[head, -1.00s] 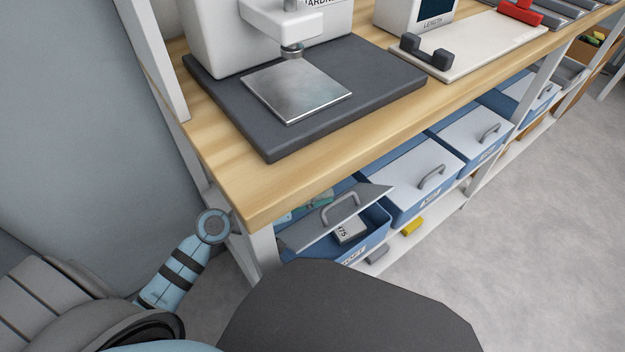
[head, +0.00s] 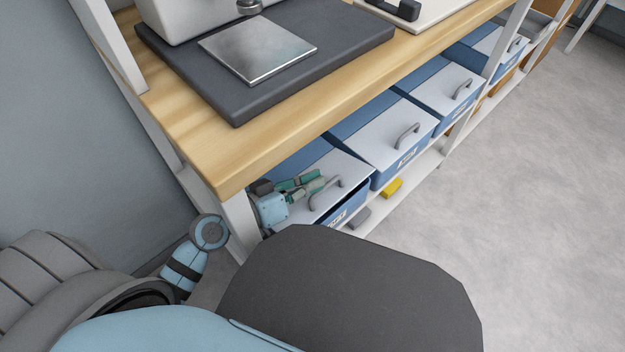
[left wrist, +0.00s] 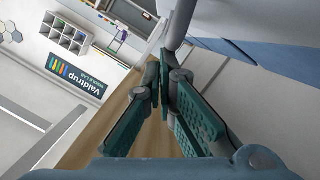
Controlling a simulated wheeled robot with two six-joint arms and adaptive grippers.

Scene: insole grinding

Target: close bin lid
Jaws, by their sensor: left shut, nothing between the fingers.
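The nearest blue bin (head: 350,208) sits on the low shelf under the workbench. Its light grey lid (head: 352,172) lies low over the bin, with a dark gap along the front edge, so I cannot tell that it is fully down. The grey lid handle (head: 327,190) stands on it. My left gripper (head: 322,182) is shut and empty, over the lid beside the handle; contact is unclear. The teal fingers also show together in the left wrist view (left wrist: 163,75), near a grey bar that looks like the handle. My right gripper is out of view.
More lidded blue bins (head: 385,140) stand in a row to the right. A yellow block (head: 393,188) and a grey block (head: 358,218) lie on the shelf edge. The wooden bench top (head: 215,155) overhangs the bins, with a white leg (head: 237,222) at left. The floor at right is clear.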

